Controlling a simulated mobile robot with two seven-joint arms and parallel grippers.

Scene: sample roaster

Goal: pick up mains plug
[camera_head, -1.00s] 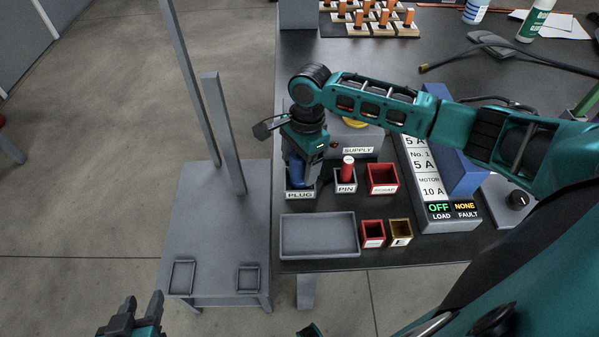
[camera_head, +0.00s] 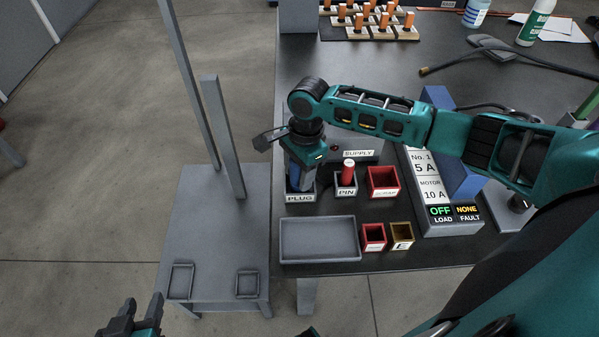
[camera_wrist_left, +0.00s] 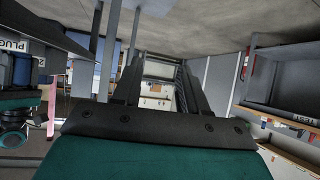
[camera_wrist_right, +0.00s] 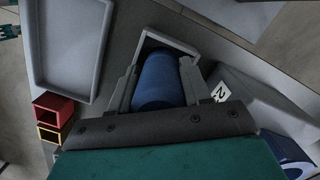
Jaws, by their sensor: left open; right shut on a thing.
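The mains plug is a blue cylinder (camera_wrist_right: 158,82) between the fingers of my right gripper (camera_wrist_right: 157,90) in the right wrist view. It stands in the grey holder labelled PLUG (camera_head: 300,196). My right gripper (camera_head: 298,178) points down over that holder in the head view, shut on the plug. The plug's lower end is hidden inside the holder. My left gripper (camera_head: 135,312) is open and empty at the lower left of the head view, well away from the bench. Its spread fingers also show in the left wrist view (camera_wrist_left: 160,85).
Beside the PLUG holder stand the PIN holder (camera_head: 345,188) with a red pin and a red bin (camera_head: 383,180). A grey tray (camera_head: 320,258) and two small bins lie in front. The SUPPLY box (camera_head: 358,156) is behind. A grey side table (camera_head: 215,230) with uprights stands left.

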